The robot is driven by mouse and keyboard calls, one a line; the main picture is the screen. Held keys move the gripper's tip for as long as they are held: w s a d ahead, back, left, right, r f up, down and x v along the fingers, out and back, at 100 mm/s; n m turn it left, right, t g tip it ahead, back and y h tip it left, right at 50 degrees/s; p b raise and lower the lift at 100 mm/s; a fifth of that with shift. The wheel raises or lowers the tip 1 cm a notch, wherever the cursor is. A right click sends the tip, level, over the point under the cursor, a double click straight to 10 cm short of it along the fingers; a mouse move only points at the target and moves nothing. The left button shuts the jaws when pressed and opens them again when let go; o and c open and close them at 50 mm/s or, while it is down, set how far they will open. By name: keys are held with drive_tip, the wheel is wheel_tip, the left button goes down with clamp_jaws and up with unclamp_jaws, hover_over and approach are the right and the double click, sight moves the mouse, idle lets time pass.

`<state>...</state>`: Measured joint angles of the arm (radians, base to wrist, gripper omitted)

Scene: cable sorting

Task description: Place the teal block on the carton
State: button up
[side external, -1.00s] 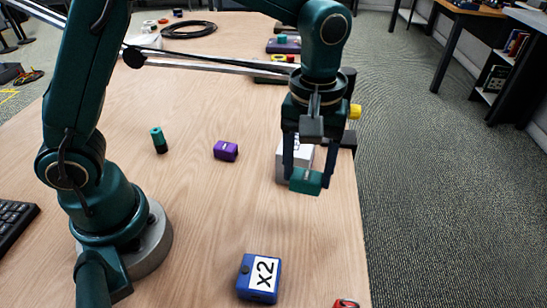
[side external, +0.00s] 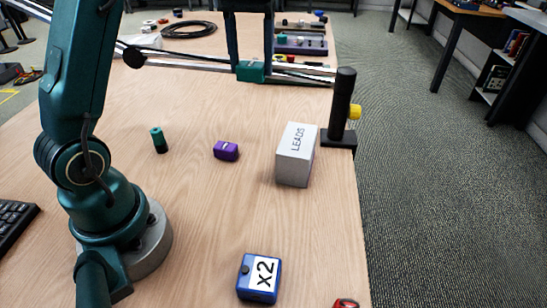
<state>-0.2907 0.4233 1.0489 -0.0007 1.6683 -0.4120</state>
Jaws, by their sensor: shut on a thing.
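The teal block (side external: 250,73) is held between the two fingers of my gripper (side external: 251,66), which is shut on it. They are at the top middle of the view, in front of or over the silver rail, and I cannot tell how high they are. The carton (side external: 296,158) is a pale grey box marked LEADS, standing upright at the right of the table. Nothing rests on its top. My gripper and the block are apart from it, up and left in the picture. The upper part of my gripper is cut off by the frame.
A black post (side external: 342,105) with a yellow knob stands just behind the carton at the table's right edge. A purple block (side external: 226,151), a green cylinder (side external: 159,140) and a blue box (side external: 259,277) marked x2 lie apart. A silver rail (side external: 195,65) crosses the back.

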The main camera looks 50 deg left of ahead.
drive_tip(key=a, duration=0.2)
drive_tip(key=n, duration=0.1)
hover_over(298, 137)
wheel_tip(298, 137, down, 7)
drive_tip(key=shift+f, duration=2)
drive_tip(key=shift+f, duration=0.1)
drive_tip(key=o, duration=1.3)
drive_tip(key=shift+o, duration=0.2)
